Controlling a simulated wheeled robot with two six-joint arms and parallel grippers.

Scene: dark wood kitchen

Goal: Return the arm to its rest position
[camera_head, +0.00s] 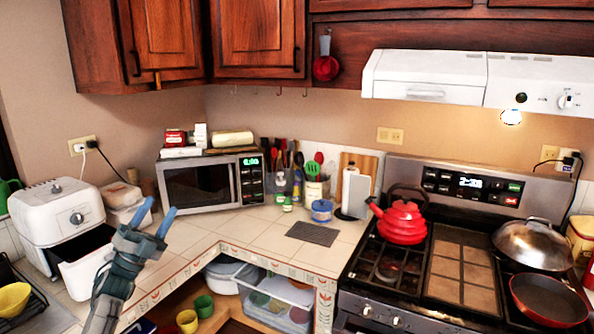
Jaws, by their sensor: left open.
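My left gripper (154,219) is open and empty, with its two blue fingers spread and pointing up. It is raised in front of the tiled counter, left of centre at the bottom. In the picture it overlaps the counter between the white air fryer and the microwave. No object is between its fingers. My right gripper is not in view.
A white air fryer (58,212) with its drawer pulled out stands left of the gripper. A microwave (200,186) stands behind. Right are a stove with a red kettle (402,222) and a red pan (548,300). Open shelves with bins (275,312) lie below the counter.

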